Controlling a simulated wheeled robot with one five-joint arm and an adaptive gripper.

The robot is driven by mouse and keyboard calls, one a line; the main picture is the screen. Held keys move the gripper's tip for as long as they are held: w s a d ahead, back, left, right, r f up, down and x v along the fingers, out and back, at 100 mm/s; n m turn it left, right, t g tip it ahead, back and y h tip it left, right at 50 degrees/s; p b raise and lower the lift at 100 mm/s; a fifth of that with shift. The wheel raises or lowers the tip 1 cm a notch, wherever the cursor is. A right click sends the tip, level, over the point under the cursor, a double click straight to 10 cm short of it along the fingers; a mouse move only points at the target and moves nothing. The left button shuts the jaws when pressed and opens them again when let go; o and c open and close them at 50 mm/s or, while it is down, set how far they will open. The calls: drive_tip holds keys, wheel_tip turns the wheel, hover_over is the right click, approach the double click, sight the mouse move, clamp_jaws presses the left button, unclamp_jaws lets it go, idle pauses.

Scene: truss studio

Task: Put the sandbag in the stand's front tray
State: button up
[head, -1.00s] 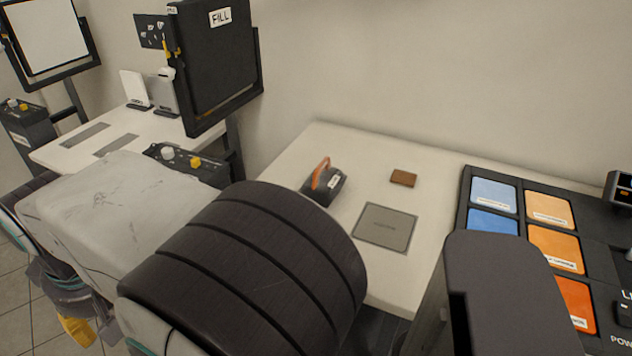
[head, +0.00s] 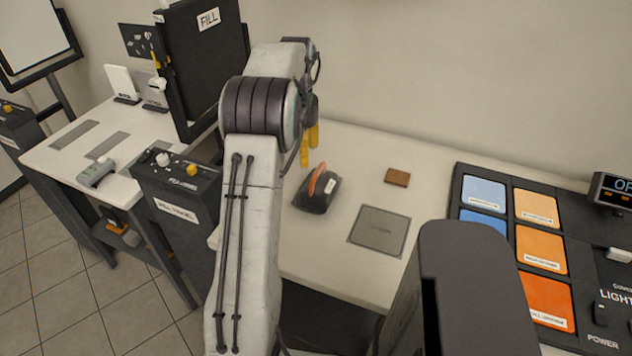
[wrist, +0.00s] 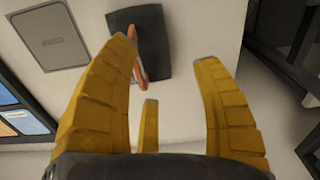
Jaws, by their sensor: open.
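The sandbag (head: 316,197) is a small dark bag with an orange loop handle and a white label. It lies on the white table, left of a grey square plate (head: 380,231). My gripper (head: 309,143), with yellow fingers, is open and empty above and just behind the sandbag. In the wrist view the sandbag (wrist: 153,38) shows beyond the open fingers of my gripper (wrist: 165,55), its orange handle near the left fingertip. The black FILL stand (head: 205,65) is at the left; I cannot make out its front tray clearly.
A brown block (head: 397,177) lies behind the grey plate. A panel of blue and orange tiles (head: 537,208) fills the right. A dark box with knobs (head: 178,180) stands left of my arm. A grey device (head: 96,173) lies on the left table (head: 62,157).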

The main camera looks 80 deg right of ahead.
sight(320, 171)
drive_tip(key=shift+m, duration=0.6)
drive_tip(key=s, duration=0.1)
drive_tip(key=s+d, duration=0.1)
drive_tip(key=s, duration=0.1)
drive_tip(key=s+f, duration=0.1)
drive_tip(key=shift+s+d, duration=0.25)
drive_tip(key=shift+d, duration=0.05)
drive_tip(key=shift+s+f, duration=0.1)
drive_tip(key=shift+f, duration=0.25)
drive_tip(key=shift+a+f, duration=0.1)
drive_tip(key=shift+f, duration=3.15)
drive_tip(key=shift+o, duration=0.2)
clamp_jaws()
drive_tip(key=shift+r+p, duration=0.15)
drive_tip(key=shift+p, duration=0.15)
